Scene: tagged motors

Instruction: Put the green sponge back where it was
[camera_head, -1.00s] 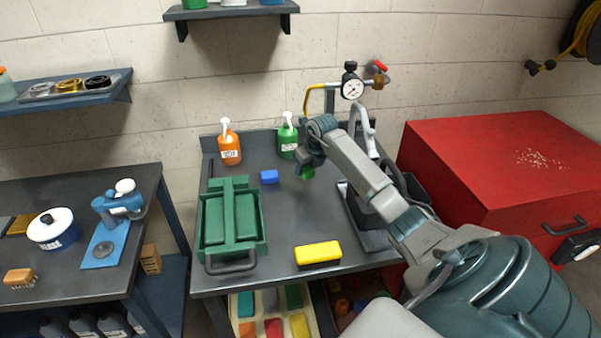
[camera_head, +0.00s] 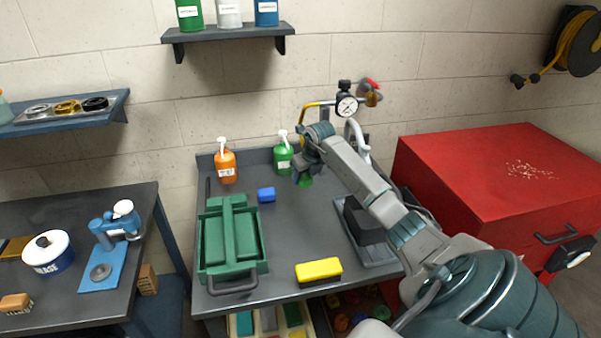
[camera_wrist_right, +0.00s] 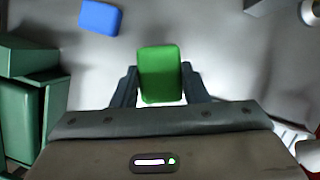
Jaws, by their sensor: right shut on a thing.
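The green sponge (camera_wrist_right: 161,74) is a small green block between the fingers of my right gripper (camera_wrist_right: 160,88) in the right wrist view. In the head view my right gripper (camera_head: 305,176) is shut on the sponge (camera_head: 306,181), of which a little shows below the fingers, above the back of the grey workbench (camera_head: 290,226). A blue sponge (camera_head: 266,194) lies on the bench to the left of it; it also shows in the right wrist view (camera_wrist_right: 100,17). My left gripper is not in view.
A green toolbox (camera_head: 230,243) stands on the bench's left side. Orange (camera_head: 226,166) and green (camera_head: 283,158) bottles stand at the back. A gauge on a pipe (camera_head: 346,106) and a red cabinet (camera_head: 480,190) are at right. The bench middle is clear.

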